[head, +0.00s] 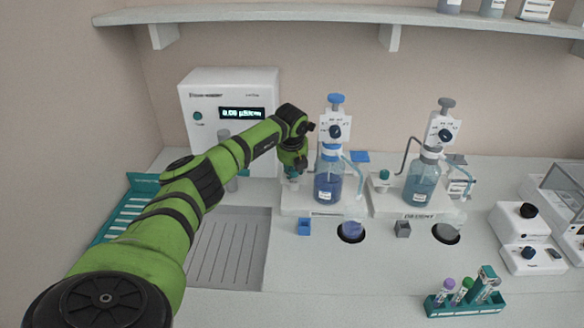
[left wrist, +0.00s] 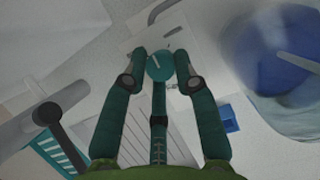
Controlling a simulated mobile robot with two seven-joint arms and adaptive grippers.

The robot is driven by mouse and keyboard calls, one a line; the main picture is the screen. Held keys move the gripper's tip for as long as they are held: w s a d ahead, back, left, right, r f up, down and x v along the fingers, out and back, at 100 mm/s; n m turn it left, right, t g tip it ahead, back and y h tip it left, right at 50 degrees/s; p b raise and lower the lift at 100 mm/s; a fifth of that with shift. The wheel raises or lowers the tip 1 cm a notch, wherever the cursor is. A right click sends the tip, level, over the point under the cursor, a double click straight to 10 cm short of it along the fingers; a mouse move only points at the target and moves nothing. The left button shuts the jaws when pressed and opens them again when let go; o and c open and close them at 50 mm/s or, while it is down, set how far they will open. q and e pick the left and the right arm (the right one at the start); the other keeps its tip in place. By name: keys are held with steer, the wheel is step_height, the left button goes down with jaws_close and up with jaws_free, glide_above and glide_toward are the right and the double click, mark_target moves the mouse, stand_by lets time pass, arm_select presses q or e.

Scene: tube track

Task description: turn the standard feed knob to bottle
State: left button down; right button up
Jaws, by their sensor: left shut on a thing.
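The standard feed knob (left wrist: 160,67) is a round teal knob with a pale pointer line, on the white base of the left station (head: 325,208). In the left wrist view it sits between the two fingertips of my left gripper (left wrist: 159,72), which is shut on it from above. In the head view the gripper (head: 292,170) hides most of this knob. The blue standard bottle (head: 328,188) stands upright just right of the gripper. A similar teal knob (head: 384,175) is on the right station, beside a paler blue bottle (head: 421,182). My right gripper is not in view.
A white instrument with a lit display (head: 242,113) stands behind my left arm. A grey drain tray (head: 228,250) and teal rack (head: 125,215) lie at left. A blue cube (head: 304,227) sits before the left station. A tube rack (head: 465,303) is at front right.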

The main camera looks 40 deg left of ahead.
arm_select(q)
steer(key=n, duration=0.2)
steer(key=n+y, duration=0.1)
steer(key=shift+w+d+r+g+b, duration=0.1)
steer(key=shift+w+r+g+b, duration=0.2)
steer(key=shift+w+b, duration=0.05)
steer(key=shift+n, duration=0.4)
steer(key=c, duration=1)
jaws_free()
steer(key=shift+f, duration=0.25)
steer(key=v, duration=1.2)
steer(key=shift+w, duration=0.25)
